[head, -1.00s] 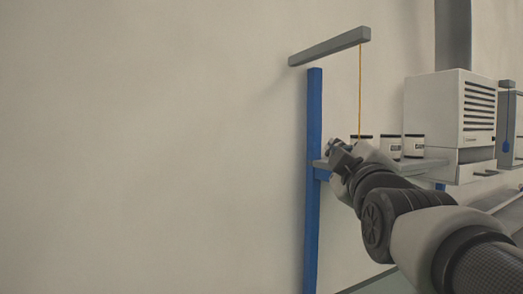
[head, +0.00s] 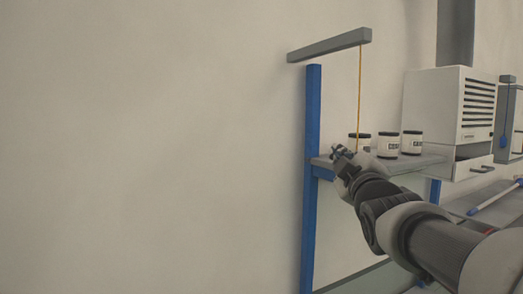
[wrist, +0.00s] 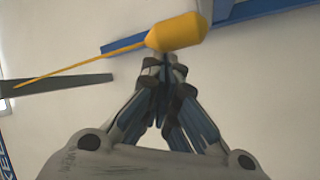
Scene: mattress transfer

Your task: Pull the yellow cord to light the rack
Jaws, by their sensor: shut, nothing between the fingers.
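The yellow cord (head: 360,95) hangs from a grey bar (head: 330,45) at the top of the rack's blue post. In the head view its lower end is hidden behind my gripper (head: 341,152). In the wrist view the cord (wrist: 80,68) runs to a yellow pull knob (wrist: 175,32), which lies just beyond my fingertips. My gripper (wrist: 165,60) is shut and holds nothing. The knob overlaps the tips in the picture; I cannot tell whether they touch.
The blue post (head: 312,190) and grey shelf (head: 420,164) stand close to my gripper. Dark-lidded white jars (head: 411,143) stand on the shelf. A white vented cabinet (head: 440,105) stands to the right, with a blue-ended rod (head: 490,202) below it. The wall on the left is bare.

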